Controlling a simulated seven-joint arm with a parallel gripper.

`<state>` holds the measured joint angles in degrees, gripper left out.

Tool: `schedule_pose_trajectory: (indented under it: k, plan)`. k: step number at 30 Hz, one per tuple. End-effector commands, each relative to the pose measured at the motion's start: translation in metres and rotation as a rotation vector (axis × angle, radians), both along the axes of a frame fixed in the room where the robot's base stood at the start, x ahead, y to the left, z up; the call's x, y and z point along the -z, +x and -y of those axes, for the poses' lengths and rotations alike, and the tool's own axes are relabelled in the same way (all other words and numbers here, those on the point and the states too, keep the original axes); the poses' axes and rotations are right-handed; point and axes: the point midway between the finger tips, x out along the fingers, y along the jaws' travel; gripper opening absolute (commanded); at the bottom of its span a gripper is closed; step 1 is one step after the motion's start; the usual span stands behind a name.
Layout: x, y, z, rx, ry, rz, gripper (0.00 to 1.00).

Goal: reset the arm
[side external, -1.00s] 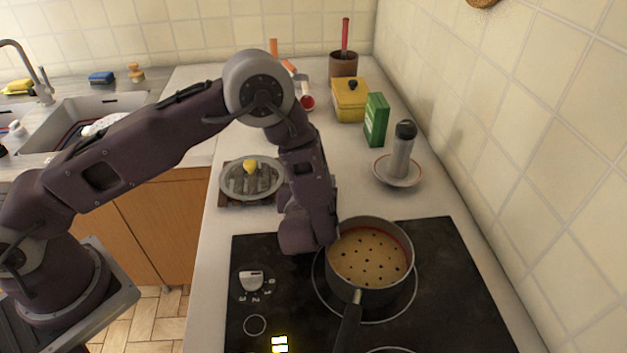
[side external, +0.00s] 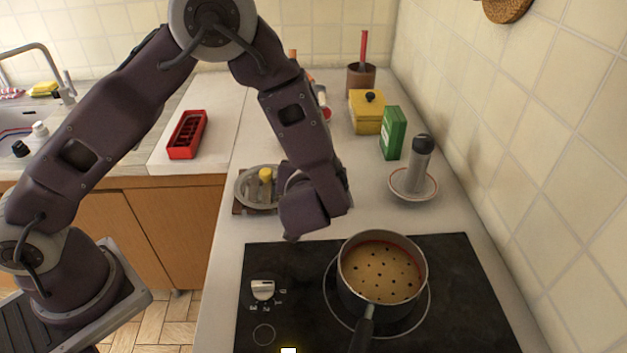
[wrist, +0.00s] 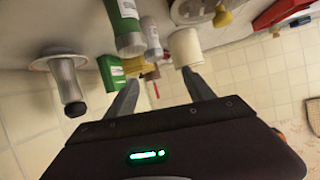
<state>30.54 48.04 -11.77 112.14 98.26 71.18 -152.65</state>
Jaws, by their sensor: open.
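My gripper (wrist: 161,82) shows in the wrist view with its two fingers apart and nothing between them. In the side view my wrist (side external: 312,205) hangs above the counter, between the pot and the plate, and the fingers are hidden. A dark pot (side external: 382,272) with speckled tan contents stands on the black cooktop (side external: 460,290), below and right of my wrist. A round grey plate (side external: 245,190) with a yellow-topped item on it lies left of my wrist, partly covered by it.
A red tray (side external: 187,134) lies left. Counter between plate and cooktop is clear.

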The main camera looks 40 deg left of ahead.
Motion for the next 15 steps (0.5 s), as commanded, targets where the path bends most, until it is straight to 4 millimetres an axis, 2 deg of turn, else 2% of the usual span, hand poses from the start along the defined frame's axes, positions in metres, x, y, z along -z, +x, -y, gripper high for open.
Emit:
schedule_pose_trajectory:
  k: [1, 2, 4, 6, 7, 8, 9, 11, 12, 15]
  plan:
    - [-0.022, -0.010, -0.024, -0.058, 0.031, -0.038, 0.62]
    - [-0.036, -0.022, -0.042, -0.102, 0.054, -0.085, 0.62]
    - [-0.068, -0.065, -0.085, -0.209, 0.086, -0.237, 0.62]
    - [-0.087, -0.112, -0.112, -0.274, 0.069, -0.397, 0.62]
    - [-0.094, -0.131, -0.119, -0.288, 0.048, -0.460, 0.62]
    - [-0.099, -0.151, -0.124, -0.292, 0.023, -0.522, 0.62]
    - [-0.106, -0.178, -0.127, -0.282, -0.028, -0.603, 0.62]
    - [-0.114, -0.215, -0.122, -0.215, -0.116, -0.707, 0.62]
    - [-0.118, -0.236, -0.113, -0.139, -0.173, -0.755, 0.62]
    - [-0.130, -0.269, -0.084, 0.108, -0.273, -0.788, 0.62]
